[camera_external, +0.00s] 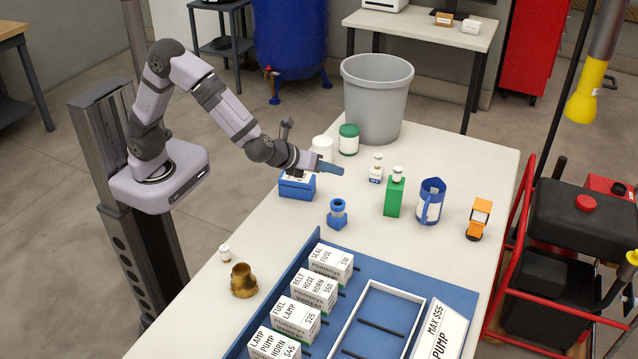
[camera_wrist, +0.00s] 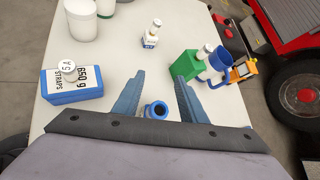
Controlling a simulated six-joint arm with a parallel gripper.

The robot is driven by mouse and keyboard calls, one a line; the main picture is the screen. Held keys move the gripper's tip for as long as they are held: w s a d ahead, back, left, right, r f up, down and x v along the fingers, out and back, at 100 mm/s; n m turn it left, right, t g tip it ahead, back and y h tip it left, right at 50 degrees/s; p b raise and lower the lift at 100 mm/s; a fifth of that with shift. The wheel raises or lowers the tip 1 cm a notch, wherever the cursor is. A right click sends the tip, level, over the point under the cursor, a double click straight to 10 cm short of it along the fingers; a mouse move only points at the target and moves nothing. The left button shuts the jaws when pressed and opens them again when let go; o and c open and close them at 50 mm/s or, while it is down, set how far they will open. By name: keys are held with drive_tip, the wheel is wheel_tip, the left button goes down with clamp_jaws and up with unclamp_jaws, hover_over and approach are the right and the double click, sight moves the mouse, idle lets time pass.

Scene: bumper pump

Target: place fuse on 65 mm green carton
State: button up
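The green carton (camera_external: 393,199) stands upright on the white table, right of my gripper. A small white, fuse-like cylinder (camera_external: 397,173) sits on its top; both show in the wrist view, the carton (camera_wrist: 186,66) and the cylinder (camera_wrist: 205,51). Another small white cylinder (camera_wrist: 69,69), marked "5 A", sits on the blue straps carton (camera_wrist: 72,95). A similar small white piece (camera_external: 224,252) stands near the table's left edge. My gripper (camera_external: 338,169) is above the table; its fingers (camera_wrist: 159,75) are apart with nothing held between them.
A blue fitting (camera_external: 337,215) stands below my gripper. Labelled boxes (camera_external: 315,292) line the blue board in front. A grey bin (camera_external: 376,98) stands behind.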

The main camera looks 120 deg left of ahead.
drive_tip(key=s+d+f+n+g+h, duration=0.1)
drive_tip(key=s+d+f+n+h, duration=0.1)
drive_tip(key=s+d+n, duration=0.4)
drive_tip(key=s+d+f+n+g+h, duration=0.2)
drive_tip(key=s+d+n, duration=0.4)
drive_tip(key=s, duration=0.4)
drive_tip(key=s+d+f+n+g+h, duration=0.2)
drive_tip(key=s+d+f+n+h, duration=0.1)
drive_tip(key=s+d+n+h, duration=0.2)
drive_tip(key=s+d+n, duration=0.2)
drive_tip(key=s+d, duration=0.1)
drive_tip(key=shift+d+f+h, duration=0.25)
drive_tip(key=shift+f+h, duration=0.05)
drive_tip(key=shift+s, duration=0.1)
wheel_tip(320, 180, up, 9)
drive_tip(key=p, duration=0.8)
drive_tip(key=shift+f+p, duration=0.2)
drive_tip(key=shift+p, duration=0.1)
